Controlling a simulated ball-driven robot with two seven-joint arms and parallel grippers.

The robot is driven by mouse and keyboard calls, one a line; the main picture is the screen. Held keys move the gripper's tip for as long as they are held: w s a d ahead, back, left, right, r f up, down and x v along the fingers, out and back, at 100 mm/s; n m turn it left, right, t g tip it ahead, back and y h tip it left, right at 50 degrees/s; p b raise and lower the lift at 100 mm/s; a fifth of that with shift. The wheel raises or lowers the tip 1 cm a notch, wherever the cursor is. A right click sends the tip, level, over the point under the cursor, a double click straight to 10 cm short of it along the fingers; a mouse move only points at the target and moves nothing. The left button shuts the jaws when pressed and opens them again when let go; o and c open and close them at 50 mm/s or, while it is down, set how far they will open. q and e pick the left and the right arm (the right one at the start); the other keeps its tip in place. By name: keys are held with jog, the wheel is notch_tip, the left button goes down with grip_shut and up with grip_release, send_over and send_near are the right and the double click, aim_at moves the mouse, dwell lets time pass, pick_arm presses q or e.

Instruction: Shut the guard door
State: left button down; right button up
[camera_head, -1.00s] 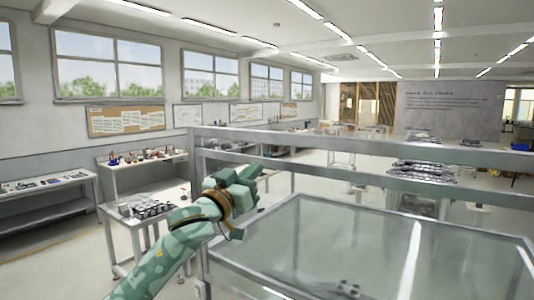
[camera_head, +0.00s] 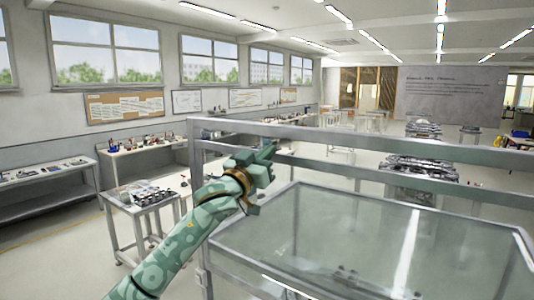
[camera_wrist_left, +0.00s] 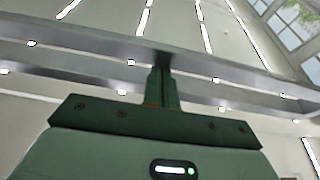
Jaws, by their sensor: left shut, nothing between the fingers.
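A framed clear panel (camera_head: 360,235), which looks like the guard door, fills the lower right of the head view, below two metal rails. It lies at a slant with a bright streak across it. Its near edge is cut off, and I cannot tell how it is hinged. My left gripper (camera_head: 265,153) is shut and empty, at the left part of the upper rail (camera_head: 400,146). In the left wrist view the closed fingers (camera_wrist_left: 162,82) point up and their tips overlap a metal rail (camera_wrist_left: 90,40). I cannot tell whether they touch it. My right gripper is out of view.
A metal post (camera_head: 196,165) stands at the left end of the rails. A small table (camera_head: 150,205) with dark parts stands left of my arm. Workbenches line the left wall. Open floor (camera_head: 50,255) lies at the lower left.

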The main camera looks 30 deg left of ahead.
aim_at(271, 283)
pick_arm(q)
notch_tip(271, 283, down, 41)
jog(key=b, duration=2)
jog(key=shift+f, duration=0.4)
